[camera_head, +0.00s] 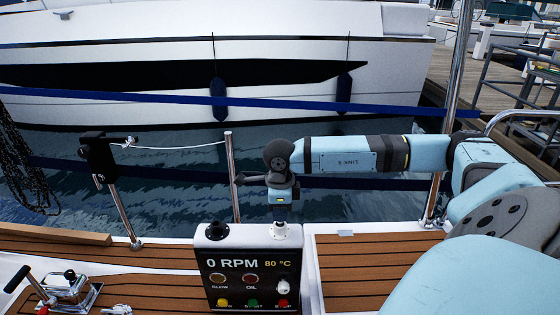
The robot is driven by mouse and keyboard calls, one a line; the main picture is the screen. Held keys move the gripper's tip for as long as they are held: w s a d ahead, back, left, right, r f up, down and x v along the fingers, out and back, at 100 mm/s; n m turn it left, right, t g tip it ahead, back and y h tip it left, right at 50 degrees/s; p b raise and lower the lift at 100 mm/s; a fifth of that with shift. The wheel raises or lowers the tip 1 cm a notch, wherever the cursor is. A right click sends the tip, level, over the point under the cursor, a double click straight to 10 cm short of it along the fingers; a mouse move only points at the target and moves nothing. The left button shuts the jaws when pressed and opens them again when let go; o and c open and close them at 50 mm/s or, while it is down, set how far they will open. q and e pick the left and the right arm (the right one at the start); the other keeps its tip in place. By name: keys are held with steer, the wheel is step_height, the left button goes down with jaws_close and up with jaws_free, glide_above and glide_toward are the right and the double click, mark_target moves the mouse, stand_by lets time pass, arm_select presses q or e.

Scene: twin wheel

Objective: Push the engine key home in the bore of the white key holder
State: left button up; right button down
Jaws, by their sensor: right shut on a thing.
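My right gripper (281,214) points straight down above the right end of the engine panel's top and is shut. The white key holder (280,231) looks to be the short white round piece on that top, directly under the gripper. The engine key is too small and covered by the fingers to make out. I cannot tell how deep it sits in the bore, or whether the fingers touch the holder. My left gripper is not in view.
The engine panel (247,265) has a lit display, buttons and a white round fitting on its front. A black knob (216,230) stands on its left top. A control lever (70,287) is at lower left. A steel post (232,175) rises behind.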

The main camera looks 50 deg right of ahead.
arm_select(q)
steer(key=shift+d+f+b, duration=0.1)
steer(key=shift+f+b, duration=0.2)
steer(key=shift+b, duration=0.1)
arm_select(e)
steer(key=shift+f, duration=0.6)
steer(key=c, duration=1)
jaws_free()
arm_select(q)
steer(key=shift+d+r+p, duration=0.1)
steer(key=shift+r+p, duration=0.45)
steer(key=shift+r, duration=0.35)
arm_select(e)
step_height(320, 180, up, 14)
steer(key=shift+f, duration=0.1)
